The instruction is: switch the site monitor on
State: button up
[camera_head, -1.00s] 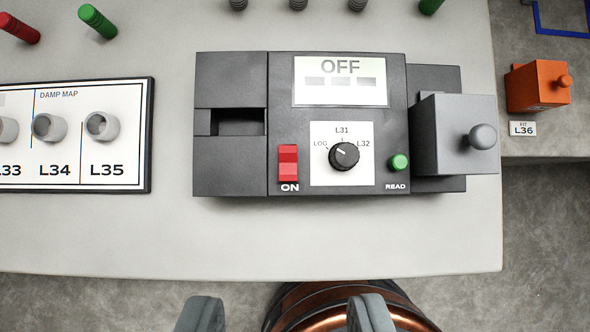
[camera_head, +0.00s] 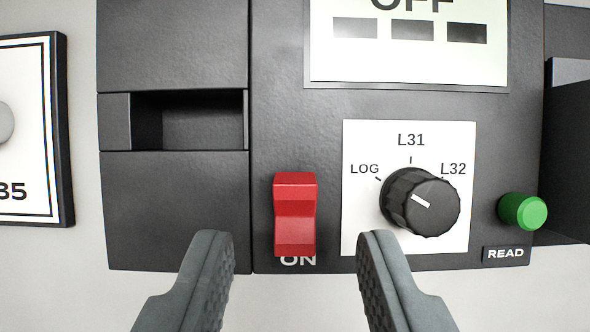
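The site monitor (camera_head: 280,100) is a dark grey console that fills most of the view. Its screen (camera_head: 410,60) is cut off at the top and shows "OFF". The red rocker switch (camera_head: 295,213) sits low on the panel, above the label "ON" (camera_head: 298,261). My gripper (camera_head: 292,245) is open and empty. Its two grey fingers stand at the bottom, one to each side of the switch in the picture. I cannot tell how far in front of the panel they are; no contact with the switch shows.
Right of the switch is a black dial (camera_head: 420,202) marked LOG, L31 and L32, its white line pointing up-left. A green READ button (camera_head: 522,211) is further right. A recessed slot (camera_head: 190,120) lies left. A white-faced damp map board (camera_head: 30,130) stands at the far left.

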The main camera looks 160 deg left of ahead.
aim_at(296, 197)
jog(key=shift+x, duration=1.4)
grip_shut()
jog(key=shift+w+d+g+y, duration=0.15)
jog(key=shift+w+g+y, duration=0.2)
jog(key=shift+g, duration=0.55)
jog(key=shift+w+d+g+y, duration=0.1)
jog(key=shift+w+g+y, duration=0.15)
jog(key=shift+g, duration=0.45)
jog(key=shift+w+g+y, duration=0.15)
jog(key=shift+g+y, duration=0.05)
jog(key=shift+g, duration=0.5)
